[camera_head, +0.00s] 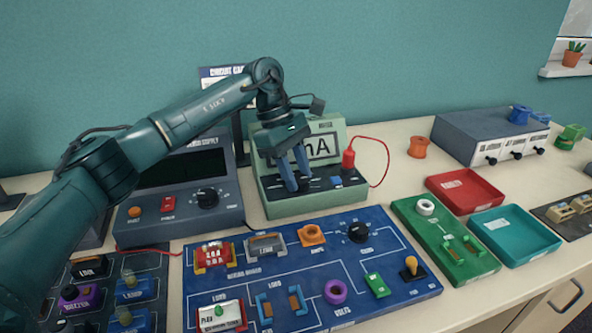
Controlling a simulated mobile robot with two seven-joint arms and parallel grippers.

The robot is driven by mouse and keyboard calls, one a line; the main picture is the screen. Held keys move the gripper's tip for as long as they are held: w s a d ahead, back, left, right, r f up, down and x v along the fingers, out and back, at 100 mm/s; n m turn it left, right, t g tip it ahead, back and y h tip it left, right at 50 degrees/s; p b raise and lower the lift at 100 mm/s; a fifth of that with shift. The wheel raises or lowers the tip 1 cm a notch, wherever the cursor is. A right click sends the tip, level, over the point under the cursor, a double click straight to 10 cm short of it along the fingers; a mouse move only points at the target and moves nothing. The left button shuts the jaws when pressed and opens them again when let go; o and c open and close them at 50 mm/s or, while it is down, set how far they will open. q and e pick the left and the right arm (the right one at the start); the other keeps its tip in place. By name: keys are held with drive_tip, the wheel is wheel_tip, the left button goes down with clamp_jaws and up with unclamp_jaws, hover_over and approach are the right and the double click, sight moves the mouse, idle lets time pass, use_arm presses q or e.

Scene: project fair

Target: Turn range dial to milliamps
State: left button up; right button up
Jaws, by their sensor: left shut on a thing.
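The meter (331,199) is a pale green box with a sloped dark front panel and an upright display (319,148). The display's visible letters look like the end of "mA"; its left part is hidden by my gripper. My left gripper (299,180) points down at the meter's front panel, its blue fingers shut on what seems to be the range dial. The dial is hidden by the fingers, so its pointer cannot be read. My right gripper is not in view.
A red plug (348,159) with a red lead stands at the meter's right. A power supply (181,220) with a black knob is to the left. A blue circuit board (338,273) lies in front. Red (489,202) and teal trays (540,247) lie right.

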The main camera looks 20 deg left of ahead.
use_arm(q)
drive_tip(key=shift+w+m+g, duration=0.1)
drive_tip(key=shift+m+g, duration=0.3)
drive_tip(key=shift+m, duration=0.7)
drive_tip(key=shift+y, duration=0.3)
drive_tip(key=o, duration=1)
drive_tip(key=shift+r, duration=0.1)
drive_tip(key=p+v, duration=0.1)
drive_tip(key=v, duration=1.2)
